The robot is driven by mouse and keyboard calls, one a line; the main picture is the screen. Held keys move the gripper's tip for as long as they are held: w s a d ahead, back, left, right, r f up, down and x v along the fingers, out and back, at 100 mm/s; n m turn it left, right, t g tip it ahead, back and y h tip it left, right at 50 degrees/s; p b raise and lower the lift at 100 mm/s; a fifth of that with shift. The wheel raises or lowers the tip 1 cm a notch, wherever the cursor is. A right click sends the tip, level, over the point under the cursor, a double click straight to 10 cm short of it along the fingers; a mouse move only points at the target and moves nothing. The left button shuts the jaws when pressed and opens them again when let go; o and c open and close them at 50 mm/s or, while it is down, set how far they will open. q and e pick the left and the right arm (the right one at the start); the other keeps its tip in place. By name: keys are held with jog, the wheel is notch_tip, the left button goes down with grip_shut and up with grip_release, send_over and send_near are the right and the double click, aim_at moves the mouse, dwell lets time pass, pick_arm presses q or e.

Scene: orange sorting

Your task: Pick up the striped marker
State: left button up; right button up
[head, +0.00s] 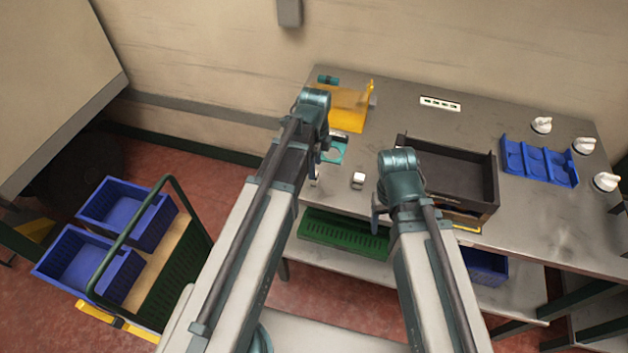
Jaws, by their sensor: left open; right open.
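I cannot make out a striped marker in the head view. A small white block with a dark edge (358,181) lies on the grey table between my two arms; no stripes can be told on it. My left gripper (318,170) is open, mostly hidden behind its own arm, to the left of the white block. My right gripper (378,215) is open, partly hidden by its arm at the table's front edge, to the right of and nearer than the block.
A black tray (448,175), a blue divided holder (540,163) and several white knobs (584,146) are to the right. A green crate (345,236) is below. A cart with blue bins (127,210) stands left.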

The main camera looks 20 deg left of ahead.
pick_arm(q)
notch_tip(320, 180, down, 5)
jog(key=b, duration=0.4)
jog(key=shift+a+r, duration=0.15)
jog(key=shift+r, duration=0.1)
grip_shut()
